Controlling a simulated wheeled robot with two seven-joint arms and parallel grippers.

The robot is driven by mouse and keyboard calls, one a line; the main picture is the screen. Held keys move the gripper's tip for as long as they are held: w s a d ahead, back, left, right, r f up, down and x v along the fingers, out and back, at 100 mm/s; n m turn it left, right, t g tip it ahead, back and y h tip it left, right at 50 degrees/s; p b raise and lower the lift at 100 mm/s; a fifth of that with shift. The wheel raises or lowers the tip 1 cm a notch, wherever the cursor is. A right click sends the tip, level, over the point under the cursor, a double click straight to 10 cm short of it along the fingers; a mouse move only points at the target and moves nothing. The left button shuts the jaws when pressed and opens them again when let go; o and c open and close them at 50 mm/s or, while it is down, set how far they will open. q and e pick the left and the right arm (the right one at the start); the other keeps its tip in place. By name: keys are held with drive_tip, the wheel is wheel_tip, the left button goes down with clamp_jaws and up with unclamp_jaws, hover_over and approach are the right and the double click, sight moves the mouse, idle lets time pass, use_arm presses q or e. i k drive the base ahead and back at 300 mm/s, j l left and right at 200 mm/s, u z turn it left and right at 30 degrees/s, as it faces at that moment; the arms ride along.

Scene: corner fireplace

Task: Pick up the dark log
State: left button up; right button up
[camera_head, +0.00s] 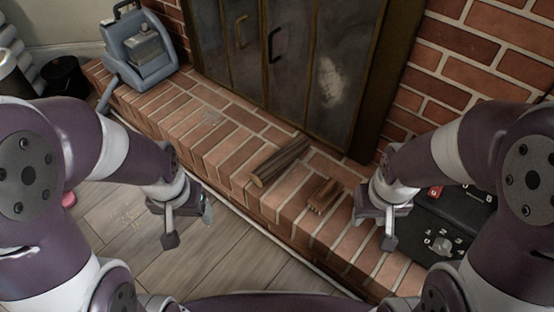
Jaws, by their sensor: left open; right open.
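A dark log (280,162) lies on the brick hearth (225,148) in front of the fireplace doors, with its pale cut end toward me. My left gripper (190,222) hangs in front of the hearth, left of the log, open and empty. My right gripper (372,224) is over the right part of the hearth, right of the log, open and empty. Neither gripper touches the log.
A brown brush-like block (325,194) lies just right of the log. A dark case (450,225) with numbers sits behind my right arm. A blue-grey device (138,45) stands on the hearth's left end. Metal fireplace doors (285,60) rise behind the log.

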sight(262, 174)
drive_tip(key=z, duration=1.45)
drive_tip(key=j+z, duration=0.2)
drive_tip(key=j, duration=0.75)
drive_tip(key=k+j+z, duration=0.15)
drive_tip(key=j, duration=0.8)
